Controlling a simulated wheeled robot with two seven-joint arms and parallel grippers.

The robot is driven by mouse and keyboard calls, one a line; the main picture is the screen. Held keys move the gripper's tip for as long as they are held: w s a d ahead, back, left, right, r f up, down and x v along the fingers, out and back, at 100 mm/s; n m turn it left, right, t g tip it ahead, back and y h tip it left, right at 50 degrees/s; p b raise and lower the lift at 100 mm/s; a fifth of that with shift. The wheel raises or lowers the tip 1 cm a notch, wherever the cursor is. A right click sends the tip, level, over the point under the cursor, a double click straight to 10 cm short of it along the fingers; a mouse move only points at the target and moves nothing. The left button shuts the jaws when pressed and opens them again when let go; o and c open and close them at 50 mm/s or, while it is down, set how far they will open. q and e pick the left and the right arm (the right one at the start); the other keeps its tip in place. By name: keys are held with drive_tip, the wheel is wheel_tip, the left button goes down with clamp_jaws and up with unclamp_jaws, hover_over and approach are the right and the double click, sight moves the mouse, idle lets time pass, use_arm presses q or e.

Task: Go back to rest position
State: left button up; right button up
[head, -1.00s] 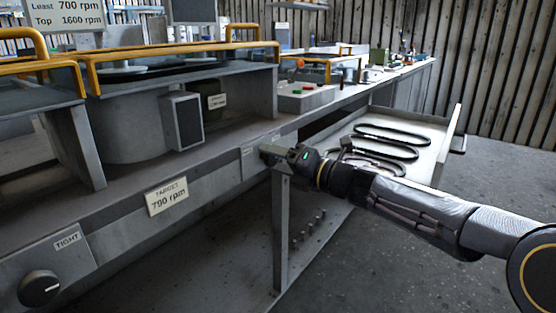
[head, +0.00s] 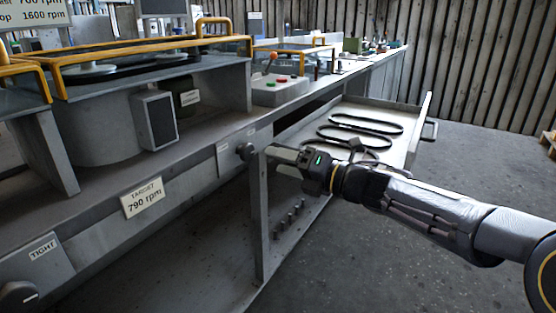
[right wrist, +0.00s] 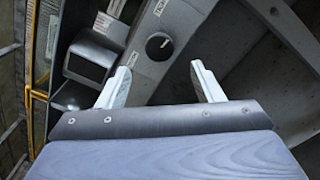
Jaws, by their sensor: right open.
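My right gripper (head: 270,153) reaches in from the right in the head view. Its two pale fingers are apart and empty in the right wrist view (right wrist: 160,66). A dark round knob (head: 245,151) on the bench's front panel is just beyond the fingertips. In the right wrist view the knob (right wrist: 159,46) lies beyond the gap between the fingers, with its white mark showing, and is not gripped. My left gripper is in neither view.
A bench post (head: 259,215) is below the gripper. A TARGET 790 rpm label (head: 143,197) and another knob (head: 17,294) are at left.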

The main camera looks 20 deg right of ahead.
drive_tip(key=s+d+f+m+h, duration=0.3)
drive_tip(key=s+d+m+h, duration=0.25)
drive_tip(key=m, duration=0.65)
drive_tip(key=s+d+f+m+h, duration=0.35)
drive_tip(key=m+h, duration=0.35)
drive_tip(key=m, duration=0.4)
drive_tip(key=s+a+f+m+g+y, duration=0.35)
drive_tip(key=s+a+f+m, duration=0.3)
drive_tip(key=s, duration=0.35)
drive_tip(key=s+a+f+m+g+y, duration=0.2)
drive_tip(key=s+a+f+m+g, duration=0.3)
drive_tip(key=s+f, duration=0.4)
wheel_tip(320, 180, up, 38)
drive_tip(key=p, duration=3.6)
drive_tip(key=shift+s+d+p, duration=0.3)
drive_tip(key=shift+s, duration=0.05)
drive_tip(key=shift+f, duration=0.15)
